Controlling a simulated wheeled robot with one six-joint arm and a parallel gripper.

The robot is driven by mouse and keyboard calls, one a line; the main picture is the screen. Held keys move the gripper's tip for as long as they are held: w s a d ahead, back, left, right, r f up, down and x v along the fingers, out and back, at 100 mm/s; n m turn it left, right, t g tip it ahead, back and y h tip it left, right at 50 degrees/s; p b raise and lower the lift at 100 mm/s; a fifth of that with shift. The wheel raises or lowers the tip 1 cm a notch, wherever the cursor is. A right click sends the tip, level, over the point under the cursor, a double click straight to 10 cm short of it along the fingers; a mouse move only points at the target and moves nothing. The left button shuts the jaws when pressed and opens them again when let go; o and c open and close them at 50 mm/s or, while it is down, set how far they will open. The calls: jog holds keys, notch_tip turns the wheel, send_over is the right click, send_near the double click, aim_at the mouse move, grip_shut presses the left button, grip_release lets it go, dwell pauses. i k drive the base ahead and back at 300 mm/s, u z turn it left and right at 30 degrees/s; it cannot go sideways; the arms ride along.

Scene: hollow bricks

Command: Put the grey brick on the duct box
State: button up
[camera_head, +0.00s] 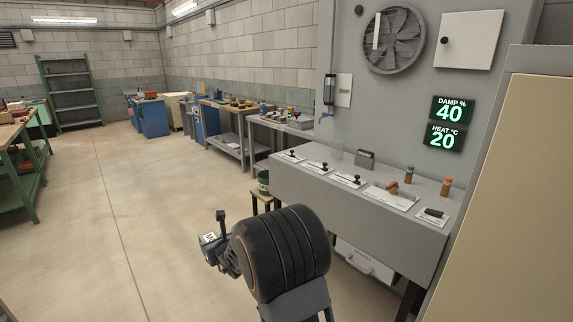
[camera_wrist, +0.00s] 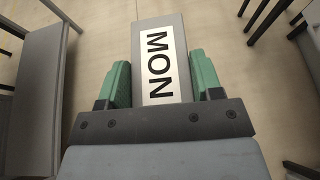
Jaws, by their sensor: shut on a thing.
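The grey brick (camera_wrist: 158,20) carries a white label reading MON and lies between the green fingers of my gripper (camera_wrist: 158,78), which is shut on it. In the head view my gripper (camera_head: 220,240) is partly hidden by my own dark arm link. The brick's pale labelled face (camera_head: 208,238) shows there, held in the air over open floor, left of the grey control bench. I cannot tell for sure which thing is the duct box; no label names it.
A beige panel (camera_head: 510,210) blocks the far right.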

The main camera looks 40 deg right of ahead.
aim_at(429, 198)
jog(key=i, duration=1.85)
jog(key=z, duration=2.85)
